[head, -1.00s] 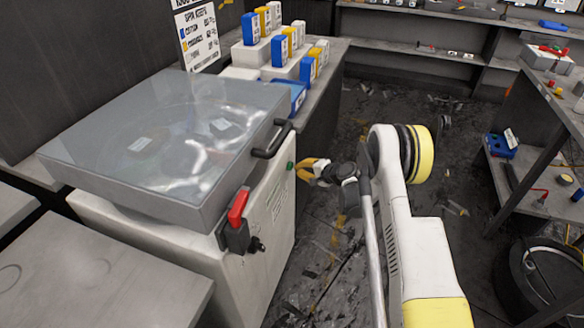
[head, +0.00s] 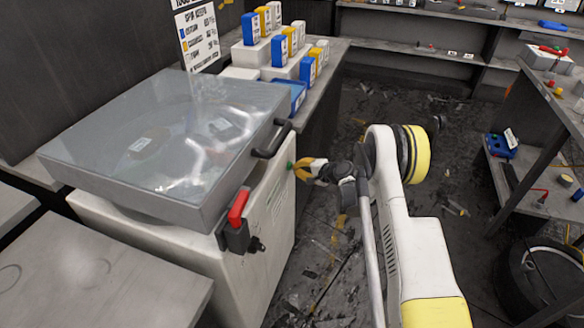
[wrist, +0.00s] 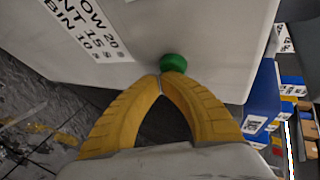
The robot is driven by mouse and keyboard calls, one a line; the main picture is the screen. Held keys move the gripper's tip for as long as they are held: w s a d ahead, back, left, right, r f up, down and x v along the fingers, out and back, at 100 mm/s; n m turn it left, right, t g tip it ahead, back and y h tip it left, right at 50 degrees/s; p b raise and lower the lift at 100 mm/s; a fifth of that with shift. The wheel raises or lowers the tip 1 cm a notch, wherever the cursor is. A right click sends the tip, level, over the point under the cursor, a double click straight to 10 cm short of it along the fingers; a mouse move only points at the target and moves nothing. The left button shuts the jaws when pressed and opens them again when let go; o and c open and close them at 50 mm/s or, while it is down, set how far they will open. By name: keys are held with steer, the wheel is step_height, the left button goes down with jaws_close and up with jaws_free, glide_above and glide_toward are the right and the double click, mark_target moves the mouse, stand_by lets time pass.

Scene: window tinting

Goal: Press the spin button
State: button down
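The green spin button (wrist: 174,62) sticks out from the white front panel of the machine (wrist: 200,25) in the wrist view. In the head view the button (head: 290,165) shows small at the right end of the panel, under the lid handle. My gripper (wrist: 160,80) has yellow fingers with their tips together and nothing between them. The tips are right at the button's lower edge in the wrist view; I cannot tell whether they touch it. In the head view my gripper (head: 296,169) is beside the button.
The machine's clear lid (head: 165,140) is down, with a black handle (head: 272,140) and a red-handled switch (head: 238,208) on the front. Blue, yellow and white boxes (head: 279,50) stand on the counter behind. A shelf (head: 540,180) stands at right. Littered floor lies between.

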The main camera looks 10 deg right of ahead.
steer(key=shift+w+a, duration=0.15)
steer(key=shift+a, duration=0.1)
steer(key=shift+d, duration=0.15)
stand_by(0.4)
steer(key=shift+s+d, duration=0.55)
steer(key=shift+d, duration=0.15)
steer(key=s+d, duration=0.1)
steer(key=d, duration=0.2)
steer(key=s+d, duration=0.1)
steer(key=shift+s+d, duration=0.15)
steer(key=shift+s, duration=0.15)
stand_by(0.6)
